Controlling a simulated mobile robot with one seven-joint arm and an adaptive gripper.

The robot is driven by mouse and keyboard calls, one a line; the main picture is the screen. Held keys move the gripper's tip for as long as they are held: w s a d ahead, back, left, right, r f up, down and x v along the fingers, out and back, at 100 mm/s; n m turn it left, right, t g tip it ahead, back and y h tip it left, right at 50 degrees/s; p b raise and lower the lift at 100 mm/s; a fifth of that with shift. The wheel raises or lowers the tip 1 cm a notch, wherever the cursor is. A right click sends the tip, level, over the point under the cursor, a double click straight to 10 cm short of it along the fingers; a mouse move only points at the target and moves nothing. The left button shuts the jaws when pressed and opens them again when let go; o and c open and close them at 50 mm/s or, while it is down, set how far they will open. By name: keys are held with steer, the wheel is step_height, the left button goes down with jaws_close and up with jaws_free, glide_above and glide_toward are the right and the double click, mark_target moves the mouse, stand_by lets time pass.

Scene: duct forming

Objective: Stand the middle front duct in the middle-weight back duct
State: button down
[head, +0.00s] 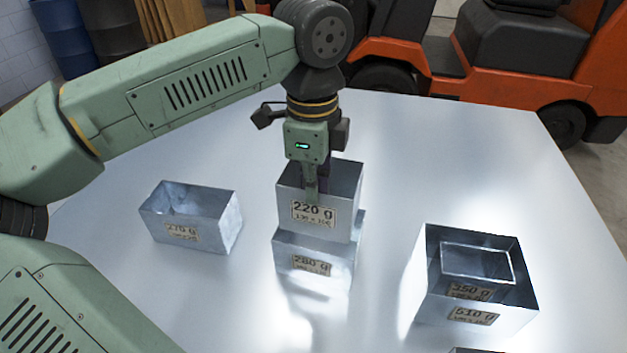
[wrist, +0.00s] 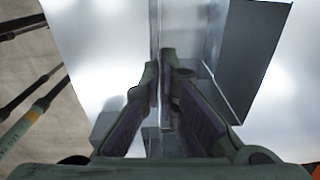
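My gripper (head: 311,195) is shut on the near wall of an open metal duct labelled 220 g (head: 328,230), which it holds upright. The wrist view shows the fingers (wrist: 164,85) close together at a thin metal wall (wrist: 155,30). Directly below, and partly hidden by the held duct, is the duct labelled 280 g (head: 283,262), standing on the table. The lower edge of the 220 g duct overlaps the 280 g duct's top in the head view. I cannot tell whether its lower end is inside or just above the opening.
A low open duct (head: 225,225), its label hard to read, stands at the left. At the right, a 350 g duct (head: 505,266) stands inside a 510 g duct (head: 515,310). Another object (head: 475,350) shows at the bottom edge. The white table (head: 390,130) is clear between them.

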mark_target(313, 232)
steer(key=shift+f+b, duration=3.7)
steer(key=shift+f, duration=0.5)
steer(key=c, duration=2.3)
jaws_free()
steer(key=o, duration=0.6)
steer(key=shift+r+p, duration=2.05)
steer(key=shift+r, duration=1.5)
